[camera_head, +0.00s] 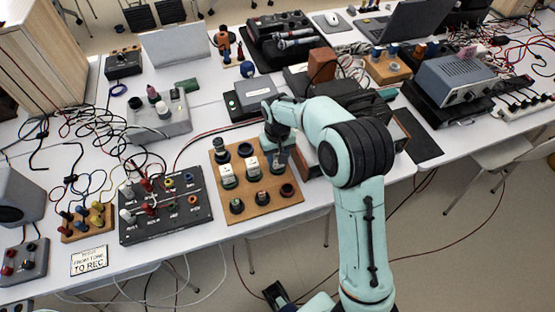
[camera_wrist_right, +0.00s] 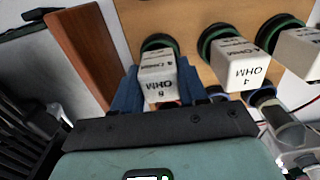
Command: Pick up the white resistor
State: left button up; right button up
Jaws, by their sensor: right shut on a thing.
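My right gripper (camera_wrist_right: 158,92) is shut on a white resistor block (camera_wrist_right: 158,80), with one blue finger on each side of it. The block has OHM lettering and sits at a round dark-green-ringed socket on the wooden board (camera_wrist_right: 150,15); I cannot tell whether it is clear of the socket. In the head view my right gripper (camera_head: 280,152) is over the board's upper right part and hides most of this block. Two other white resistors, the left one (camera_head: 228,177) and the middle one (camera_head: 252,168), stand in a row on the board.
A black panel with coloured jacks (camera_head: 165,205) stands left of the board. A grey-topped device (camera_head: 250,95) is behind it. Loose cables (camera_head: 85,130) cover the table's left part. The table's front edge is just in front of the board.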

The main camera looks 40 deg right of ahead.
notch_tip(320, 180, up, 20)
jog(key=p, duration=0.3)
dwell(0.3)
